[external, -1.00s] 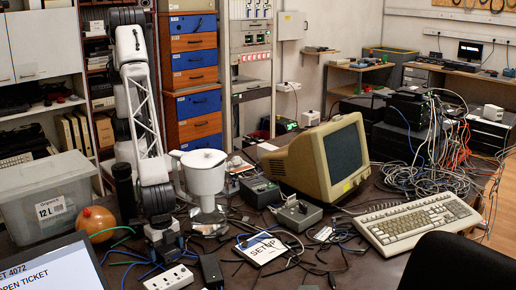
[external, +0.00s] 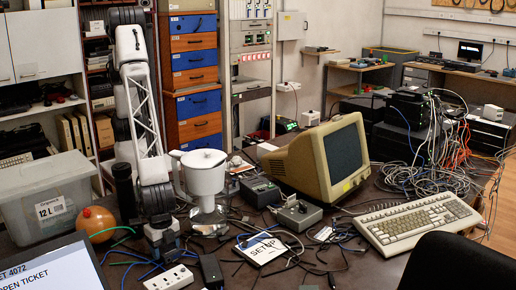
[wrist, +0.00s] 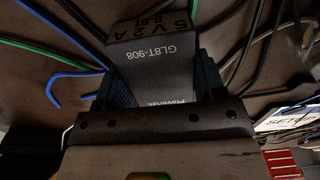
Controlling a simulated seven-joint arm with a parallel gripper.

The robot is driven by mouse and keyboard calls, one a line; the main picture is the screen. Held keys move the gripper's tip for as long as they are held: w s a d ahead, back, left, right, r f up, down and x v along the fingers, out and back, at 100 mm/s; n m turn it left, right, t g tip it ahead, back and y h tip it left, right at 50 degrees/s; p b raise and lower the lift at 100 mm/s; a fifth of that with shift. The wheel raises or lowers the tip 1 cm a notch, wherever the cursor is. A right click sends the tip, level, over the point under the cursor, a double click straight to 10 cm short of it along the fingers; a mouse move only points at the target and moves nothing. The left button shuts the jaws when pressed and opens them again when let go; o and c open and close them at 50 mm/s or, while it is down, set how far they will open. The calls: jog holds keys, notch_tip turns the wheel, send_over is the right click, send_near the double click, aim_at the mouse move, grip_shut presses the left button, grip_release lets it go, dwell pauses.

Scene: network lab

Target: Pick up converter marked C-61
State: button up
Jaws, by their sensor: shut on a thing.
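My gripper (external: 165,242) is low over the desk at the lower left in the external view. In the wrist view my gripper (wrist: 160,78) has its blue fingers on both sides of a dark box-shaped converter (wrist: 165,55) and is shut on it. I cannot make out a C-61 mark. In the external view the held converter is too small and hidden to make out.
A black adapter (external: 211,269) and a white power strip (external: 170,279) lie close by. A white funnel-topped jug (external: 204,172), an orange ball (external: 97,222) and a black cylinder (external: 123,184) stand near my arm. Loose blue, green and black cables surround my gripper.

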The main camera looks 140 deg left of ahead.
aim_at(165, 247)
jog(key=shift+r, duration=5)
